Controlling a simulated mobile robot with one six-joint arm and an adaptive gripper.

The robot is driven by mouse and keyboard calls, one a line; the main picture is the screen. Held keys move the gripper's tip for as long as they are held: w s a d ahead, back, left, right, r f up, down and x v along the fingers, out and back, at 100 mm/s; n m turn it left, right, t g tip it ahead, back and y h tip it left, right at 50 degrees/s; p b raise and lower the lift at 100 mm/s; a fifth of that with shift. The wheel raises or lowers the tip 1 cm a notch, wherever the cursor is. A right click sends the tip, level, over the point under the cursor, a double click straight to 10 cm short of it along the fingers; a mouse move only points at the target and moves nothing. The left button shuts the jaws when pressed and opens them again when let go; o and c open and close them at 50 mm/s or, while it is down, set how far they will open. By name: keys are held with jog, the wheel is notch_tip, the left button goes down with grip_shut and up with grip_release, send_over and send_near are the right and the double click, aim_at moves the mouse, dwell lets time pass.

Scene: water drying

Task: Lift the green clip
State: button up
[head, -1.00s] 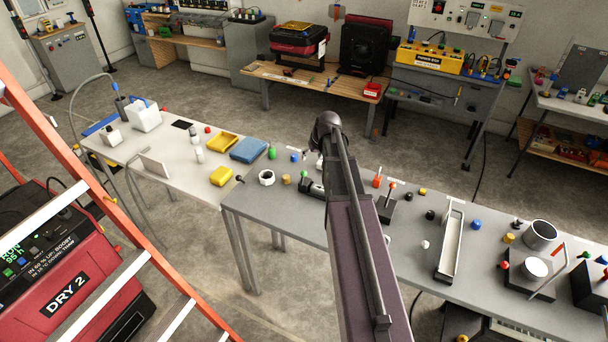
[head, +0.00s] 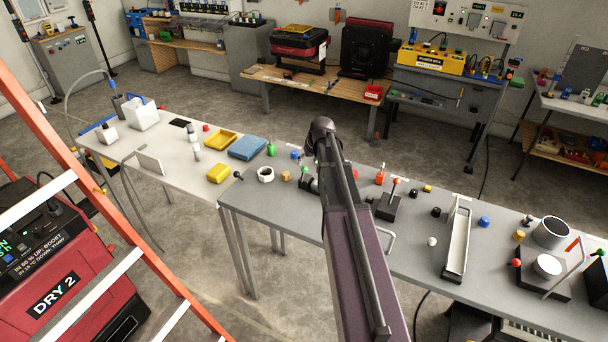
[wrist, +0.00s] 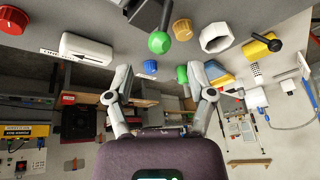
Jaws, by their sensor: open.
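A small green piece (head: 271,150) stands near the far edge where the white and grey tables meet; I take it for the green clip. It also shows in the wrist view (wrist: 182,74), near the right finger. A green ball knob (wrist: 159,42) on a black lever base is a separate green thing; it shows in the head view too (head: 304,168). My gripper (wrist: 160,76) is open, its fingers apart with nothing held between them. In the head view my arm hides the gripper's fingers.
Near the clip are a blue knob (wrist: 150,67), an orange-brown knob (wrist: 182,29) and a white nut (wrist: 216,37). A blue sponge-like block (head: 248,147) and yellow trays (head: 221,139) lie to its left. An orange ladder (head: 85,180) stands at left.

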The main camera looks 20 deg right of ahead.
aim_at(305, 167)
jog(key=shift+b+x, duration=2.55)
jog(key=shift+x, duration=0.55)
grip_shut()
